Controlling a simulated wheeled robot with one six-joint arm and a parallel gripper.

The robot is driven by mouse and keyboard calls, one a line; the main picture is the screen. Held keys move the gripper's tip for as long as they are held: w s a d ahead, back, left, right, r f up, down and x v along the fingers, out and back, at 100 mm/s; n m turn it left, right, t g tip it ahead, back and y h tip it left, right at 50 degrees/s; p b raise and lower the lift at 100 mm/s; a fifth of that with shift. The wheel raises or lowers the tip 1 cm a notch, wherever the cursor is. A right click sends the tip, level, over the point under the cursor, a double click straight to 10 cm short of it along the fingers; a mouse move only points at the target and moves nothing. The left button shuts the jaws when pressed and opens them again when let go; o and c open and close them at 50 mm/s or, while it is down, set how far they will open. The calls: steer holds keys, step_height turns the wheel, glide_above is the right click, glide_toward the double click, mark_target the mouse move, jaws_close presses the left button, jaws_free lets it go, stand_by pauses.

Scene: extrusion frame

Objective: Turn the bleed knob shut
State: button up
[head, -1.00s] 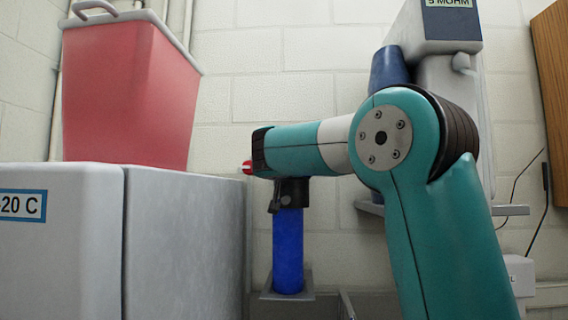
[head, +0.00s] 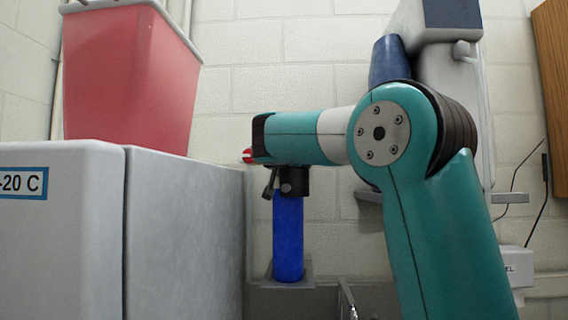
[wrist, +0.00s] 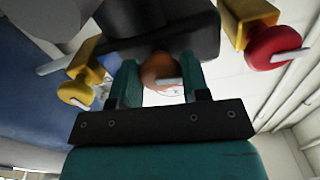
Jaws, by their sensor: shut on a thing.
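In the wrist view my gripper (wrist: 161,76) has its two teal fingers on either side of a round copper-brown knob (wrist: 157,67) and is shut on it. A short pale bar shows on the knob's face. The knob sits under a dark body (wrist: 165,30). A yellow fitting with a red knob (wrist: 272,46) stands to the right, and one with a yellow knob (wrist: 76,91) to the left; both are apart from the fingers. No label shows on these knobs. In the head view my arm hides the fingers and the held knob; a bit of red (head: 248,156) shows past the wrist.
In the head view a blue cylinder (head: 288,238) with a black top stands below my wrist on a grey bracket (head: 266,281). A grey freezer-like box (head: 185,235) fills the left, with a red bin (head: 125,80) on it. A grey-white unit (head: 445,85) is behind my arm.

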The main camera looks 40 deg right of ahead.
steer(key=m+b, duration=0.1)
steer(key=b, duration=0.1)
steer(key=m+b, duration=0.2)
steer(key=shift+f+m, duration=0.3)
steer(key=m+b, duration=0.3)
steer(key=m, duration=0.1)
steer(key=shift+r+m, duration=0.1)
steer(key=shift+m, duration=0.2)
steer(key=m+b, duration=0.2)
steer(key=m, duration=0.2)
steer(key=shift+r+b, duration=0.1)
steer(key=shift+b, duration=0.25)
steer(key=shift+r+m+b, duration=0.1)
steer(key=shift+m+b, duration=0.55)
steer(key=shift+m, duration=1.45)
steer(key=o, duration=0.9)
steer(key=shift+r, duration=0.1)
steer(key=shift+a, duration=0.1)
steer(key=b+v, duration=0.3)
steer(key=v, duration=1.4)
steer(key=shift+s+a+b, duration=0.1)
steer(key=shift+s+b, duration=0.05)
steer(key=shift+b, duration=0.2)
